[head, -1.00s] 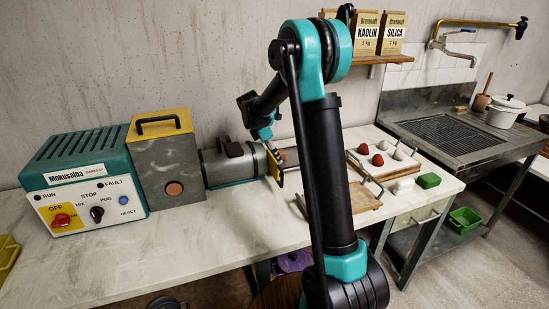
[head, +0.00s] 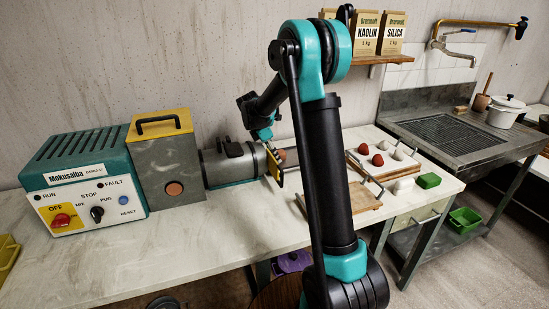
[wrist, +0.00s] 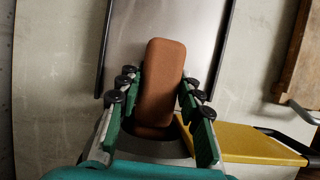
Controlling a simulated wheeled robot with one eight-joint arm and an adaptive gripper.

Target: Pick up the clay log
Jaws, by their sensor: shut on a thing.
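The clay log (wrist: 160,85) is a smooth, red-brown bar with rounded edges, upright in the wrist view. My gripper (wrist: 159,80) has its green, black-knobbed fingers on both sides of the log and is shut on it. The log's near end is beside a dark round opening. A grey metal surface with raised side edges lies behind the log; I cannot tell whether the log touches it. In the head view my gripper (head: 268,137) is at the right end of the grey cylinder, and my arm hides much of that area.
A yellow plate with a dark handle (wrist: 245,145) is close to my gripper's right finger. The grey cylinder (head: 228,163) and the control box (head: 88,190) stand to the left.

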